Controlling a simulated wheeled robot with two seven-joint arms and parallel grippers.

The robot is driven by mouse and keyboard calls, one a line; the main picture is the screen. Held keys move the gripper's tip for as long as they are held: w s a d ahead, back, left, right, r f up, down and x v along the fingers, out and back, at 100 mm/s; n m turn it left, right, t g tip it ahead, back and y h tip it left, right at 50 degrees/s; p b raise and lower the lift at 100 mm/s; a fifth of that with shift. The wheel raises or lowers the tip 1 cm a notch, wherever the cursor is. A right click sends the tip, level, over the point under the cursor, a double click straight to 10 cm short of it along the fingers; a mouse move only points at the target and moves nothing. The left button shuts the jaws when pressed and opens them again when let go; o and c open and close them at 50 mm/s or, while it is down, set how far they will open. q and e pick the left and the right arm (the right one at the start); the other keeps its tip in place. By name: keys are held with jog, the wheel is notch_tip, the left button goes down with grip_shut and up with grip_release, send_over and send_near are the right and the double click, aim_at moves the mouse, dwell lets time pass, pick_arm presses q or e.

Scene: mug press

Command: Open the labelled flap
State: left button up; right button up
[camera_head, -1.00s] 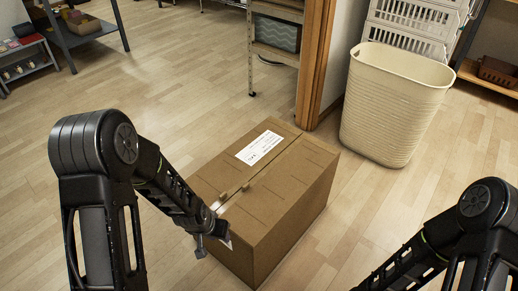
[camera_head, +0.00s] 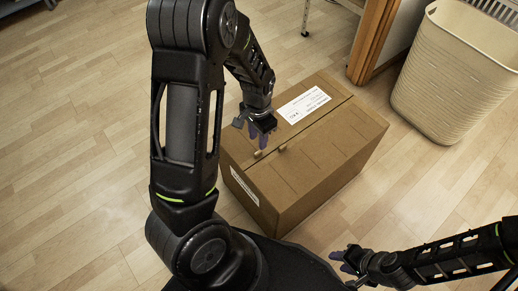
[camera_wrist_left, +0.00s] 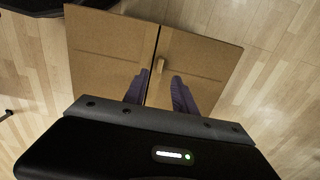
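A closed brown cardboard box (camera_head: 330,150) stands on the floor. A white label (camera_head: 304,104) lies on its back-left top flap, the labelled flap (camera_head: 252,110). A seam parts this flap from the front-right flap (camera_head: 325,155), and small tan tabs (camera_head: 283,148) show by the seam. My left gripper (camera_head: 258,138) is over the labelled flap near the seam's left end. In the left wrist view its purple fingers (camera_wrist_left: 159,94) are apart, with a tab (camera_wrist_left: 159,65) just ahead of them; contact is unclear. My right gripper (camera_head: 343,263) is open and empty, in front of the box.
A cream bin (camera_head: 455,80) stands at the right, with a wooden post (camera_head: 372,40) left of it behind the box. Another label (camera_head: 244,186) is on the box's front-left side. The wooden floor (camera_head: 80,140) at the left is clear.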

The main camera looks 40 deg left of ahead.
aim_at(258, 152)
pick_arm(q)
notch_tip(258, 152, down, 8)
jog(key=shift+r+b, duration=0.2)
jog(key=shift+b, duration=1)
grip_shut()
dwell(0.6)
